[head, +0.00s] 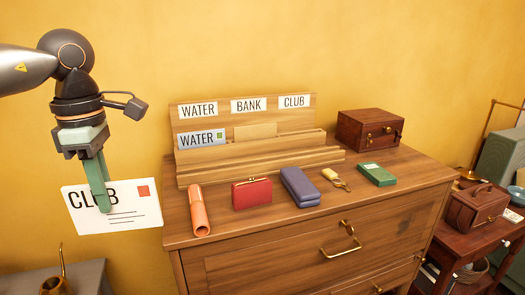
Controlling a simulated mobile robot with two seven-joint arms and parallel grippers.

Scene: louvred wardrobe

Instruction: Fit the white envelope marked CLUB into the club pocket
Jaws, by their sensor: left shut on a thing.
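The white envelope marked CLUB (135,213) has a red stamp and printed lines. My left gripper (103,208) is shut on it and holds it in the air left of the dresser, its fingers covering part of the word. The wooden letter rack (178,120) stands at the back of the dresser with labels WATER, BANK and CLUB. The club pocket (294,128) is at the rack's right, under the CLUB label (294,101), and no envelope shows in it. A bluish WATER envelope (201,138) sits in the left pocket. My right gripper is not in view.
On the dresser (300,232) lie an orange roll (199,211), red purse (252,194), purple case (300,187), keys (336,179) and green box (377,174), in front of the rack. A wooden box (369,130) stands right of it. A side table (487,232) is at the right.

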